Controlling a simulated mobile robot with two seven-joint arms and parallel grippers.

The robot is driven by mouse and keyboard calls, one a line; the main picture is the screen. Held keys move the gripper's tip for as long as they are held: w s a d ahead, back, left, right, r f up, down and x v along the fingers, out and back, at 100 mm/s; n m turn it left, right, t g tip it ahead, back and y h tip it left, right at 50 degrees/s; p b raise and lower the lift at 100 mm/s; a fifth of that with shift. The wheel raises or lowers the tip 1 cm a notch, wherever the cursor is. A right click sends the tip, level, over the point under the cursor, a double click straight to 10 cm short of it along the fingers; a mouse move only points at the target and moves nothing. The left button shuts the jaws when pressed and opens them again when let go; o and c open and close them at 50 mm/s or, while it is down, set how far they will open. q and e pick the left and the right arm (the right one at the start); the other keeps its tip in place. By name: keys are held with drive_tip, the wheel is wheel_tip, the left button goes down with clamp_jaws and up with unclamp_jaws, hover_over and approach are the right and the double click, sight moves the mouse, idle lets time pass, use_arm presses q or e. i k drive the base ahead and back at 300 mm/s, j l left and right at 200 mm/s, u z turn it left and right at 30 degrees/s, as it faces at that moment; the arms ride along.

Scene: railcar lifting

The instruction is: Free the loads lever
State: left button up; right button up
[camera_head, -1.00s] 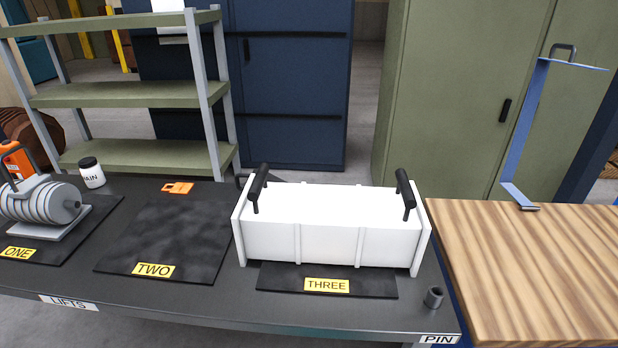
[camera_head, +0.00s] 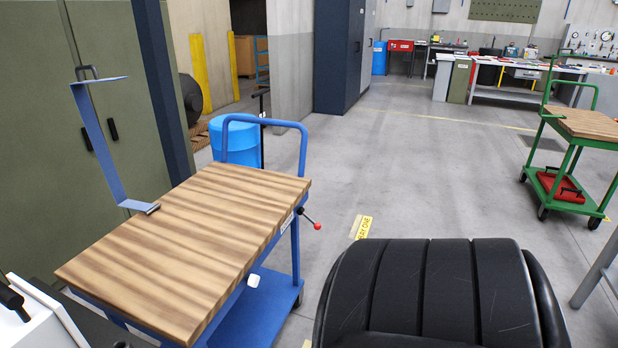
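A short lever with a red knob (camera_head: 317,226) sticks out from the side of the blue cart (camera_head: 297,250), just below its wooden top (camera_head: 200,240). A small white label (camera_head: 287,222) is on the cart's edge beside it. I cannot read it or tell whether this is the loads lever. A small white piece (camera_head: 253,281) shows lower on the cart's side. A blue bracket with a dark handle (camera_head: 103,145) stands at the far left edge of the cart top. Neither of my grippers is in view.
A white box (camera_head: 38,325) is at the lower left. A black, ribbed, seat-like shape (camera_head: 430,290) fills the bottom middle. A green cart (camera_head: 575,140) stands at right and a blue barrel (camera_head: 235,140) behind the blue cart. The middle floor is clear.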

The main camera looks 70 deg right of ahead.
sight(317, 225)
drive_tip(key=z, duration=2.3)
drive_tip(key=i+z, duration=0.5)
drive_tip(key=i, duration=1.3)
